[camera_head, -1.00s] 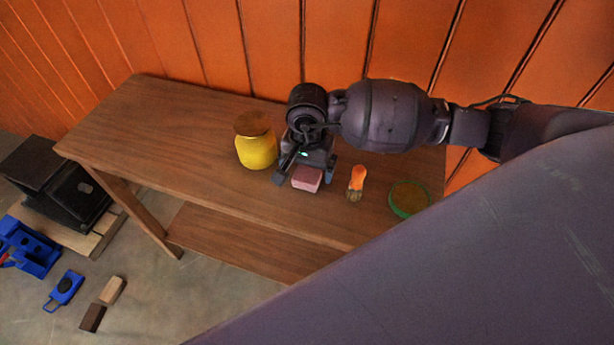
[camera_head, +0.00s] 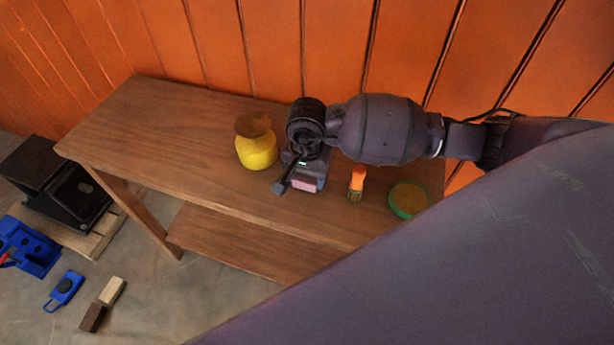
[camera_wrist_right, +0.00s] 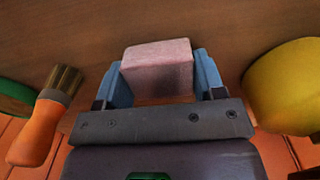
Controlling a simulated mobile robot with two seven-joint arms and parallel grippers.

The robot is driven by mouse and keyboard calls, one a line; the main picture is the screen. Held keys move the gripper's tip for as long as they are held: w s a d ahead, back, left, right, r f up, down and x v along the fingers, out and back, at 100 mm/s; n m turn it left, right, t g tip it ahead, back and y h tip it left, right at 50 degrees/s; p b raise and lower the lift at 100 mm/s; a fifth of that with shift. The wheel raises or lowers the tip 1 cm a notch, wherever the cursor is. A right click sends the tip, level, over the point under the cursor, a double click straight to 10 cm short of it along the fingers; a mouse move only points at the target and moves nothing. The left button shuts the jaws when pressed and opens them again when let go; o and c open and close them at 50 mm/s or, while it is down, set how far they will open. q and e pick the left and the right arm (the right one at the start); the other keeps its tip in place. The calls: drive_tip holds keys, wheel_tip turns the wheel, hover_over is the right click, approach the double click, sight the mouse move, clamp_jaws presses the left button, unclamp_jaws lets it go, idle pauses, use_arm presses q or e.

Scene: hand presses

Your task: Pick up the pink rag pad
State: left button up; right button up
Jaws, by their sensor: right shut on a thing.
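The pink rag pad (camera_head: 304,184) is a small pink block on the wooden table, partly hidden by my right gripper in the head view. In the right wrist view the pad (camera_wrist_right: 158,58) sits between the two blue fingers. My right gripper (camera_head: 299,186) is over the pad with its fingers shut on the pad's sides; it also shows in the right wrist view (camera_wrist_right: 160,82). I cannot tell whether the pad is clear of the table. My left gripper is not in view.
The wooden table (camera_head: 150,120) is clear at the left. An orange panelled wall (camera_head: 280,45) stands behind.

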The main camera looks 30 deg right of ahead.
wheel_tip(320, 180, up, 20)
idle(0.6)
